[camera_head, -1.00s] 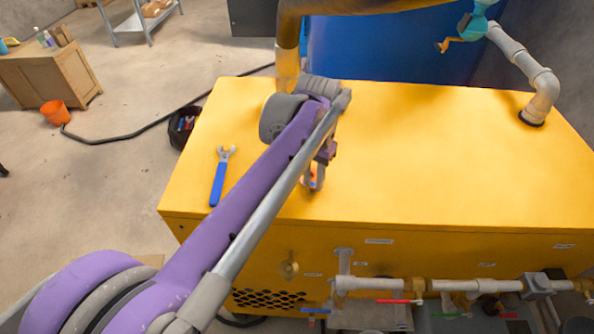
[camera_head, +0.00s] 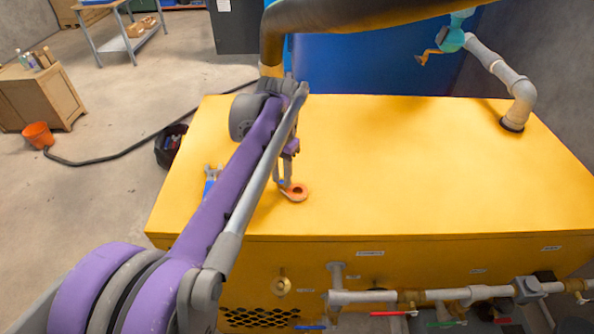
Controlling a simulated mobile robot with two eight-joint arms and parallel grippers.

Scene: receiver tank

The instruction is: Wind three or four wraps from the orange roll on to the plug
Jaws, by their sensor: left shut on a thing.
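The orange roll (camera_head: 299,194), a small ring with a pale hole, is at the fingertips of my left gripper (camera_head: 287,183), over the yellow top of the cabinet. The gripper points down and is shut on the roll. I cannot tell whether the roll touches the top. My purple arm comes in from the lower left. A round brass fitting (camera_head: 281,285) sits on the cabinet's front face, below the gripper; I cannot tell whether it is the plug. My right gripper is not in view.
A blue-handled wrench (camera_head: 210,183) lies on the yellow cabinet (camera_head: 420,170), partly behind my arm. The top right of it is clear up to a grey pipe (camera_head: 515,105). Pipes with valves (camera_head: 440,296) run along the front. A dark tool bag (camera_head: 170,146) stands left.

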